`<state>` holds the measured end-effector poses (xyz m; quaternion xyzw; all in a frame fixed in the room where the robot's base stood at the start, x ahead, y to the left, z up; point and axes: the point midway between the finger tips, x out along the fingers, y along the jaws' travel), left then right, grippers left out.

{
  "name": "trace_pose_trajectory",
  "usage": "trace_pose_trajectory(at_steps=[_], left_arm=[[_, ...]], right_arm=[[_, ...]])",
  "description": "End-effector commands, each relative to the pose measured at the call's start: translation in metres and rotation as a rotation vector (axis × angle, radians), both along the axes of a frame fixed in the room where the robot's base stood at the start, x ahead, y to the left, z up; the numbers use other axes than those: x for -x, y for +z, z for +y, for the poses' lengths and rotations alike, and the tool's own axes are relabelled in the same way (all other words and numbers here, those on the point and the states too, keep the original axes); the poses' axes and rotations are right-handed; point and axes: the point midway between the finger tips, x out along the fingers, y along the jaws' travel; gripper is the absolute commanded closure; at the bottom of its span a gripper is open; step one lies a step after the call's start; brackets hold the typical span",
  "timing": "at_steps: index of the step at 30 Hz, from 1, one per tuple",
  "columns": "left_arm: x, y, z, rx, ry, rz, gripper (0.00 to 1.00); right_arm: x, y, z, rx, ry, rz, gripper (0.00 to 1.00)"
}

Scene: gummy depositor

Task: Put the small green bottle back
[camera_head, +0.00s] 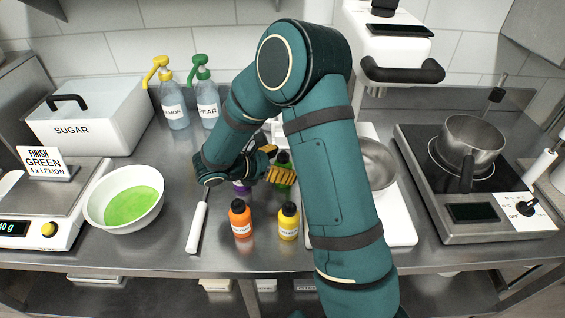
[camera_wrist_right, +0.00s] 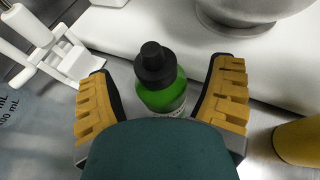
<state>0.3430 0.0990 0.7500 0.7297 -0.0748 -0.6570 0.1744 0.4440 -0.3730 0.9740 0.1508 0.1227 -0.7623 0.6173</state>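The small green bottle (camera_wrist_right: 163,92) with a black cap stands upright in the right wrist view. In the head view it is mostly hidden by my right gripper, with its dark cap (camera_head: 283,157) showing. My right gripper (camera_wrist_right: 162,100) is open, with one yellow-padded finger on each side of the bottle and gaps visible between. In the head view the right gripper (camera_head: 270,168) is low over the counter, behind the orange and yellow bottles. My left gripper is not in view.
An orange bottle (camera_head: 240,219) and a yellow bottle (camera_head: 288,221) stand in front. A purple bottle (camera_head: 241,186) is partly hidden by my arm. A metal bowl (camera_head: 378,163) sits on a white base at the right. A white bowl of green liquid (camera_head: 125,199) stands left.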

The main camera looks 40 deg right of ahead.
Motion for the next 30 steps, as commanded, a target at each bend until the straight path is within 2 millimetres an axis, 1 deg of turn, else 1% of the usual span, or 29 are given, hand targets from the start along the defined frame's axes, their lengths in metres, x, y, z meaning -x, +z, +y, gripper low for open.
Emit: trace_pose_trajectory(at_steps=[7, 10, 14, 21, 24, 27, 30], left_arm=[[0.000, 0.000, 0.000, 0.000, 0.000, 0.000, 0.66], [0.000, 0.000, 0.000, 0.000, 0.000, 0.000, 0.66], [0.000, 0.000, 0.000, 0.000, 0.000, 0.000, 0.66], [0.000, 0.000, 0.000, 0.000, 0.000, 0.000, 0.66], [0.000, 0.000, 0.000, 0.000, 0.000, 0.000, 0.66], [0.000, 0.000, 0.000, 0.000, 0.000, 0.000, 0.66], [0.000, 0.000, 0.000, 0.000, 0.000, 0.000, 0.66]], right_arm=[[0.000, 0.001, 0.000, 0.000, 0.000, 0.000, 0.19], [0.000, 0.007, 0.000, -0.001, 0.000, -0.002, 0.19], [0.000, 0.026, 0.000, 0.000, 0.000, -0.005, 0.19], [0.000, 0.071, 0.000, 0.000, -0.001, -0.005, 0.19], [0.000, 0.085, 0.000, 0.000, -0.001, -0.004, 0.19], [0.000, 0.094, 0.000, 0.000, -0.001, -0.002, 0.19], [0.000, 0.099, 0.000, 0.000, -0.001, -0.002, 0.19]])
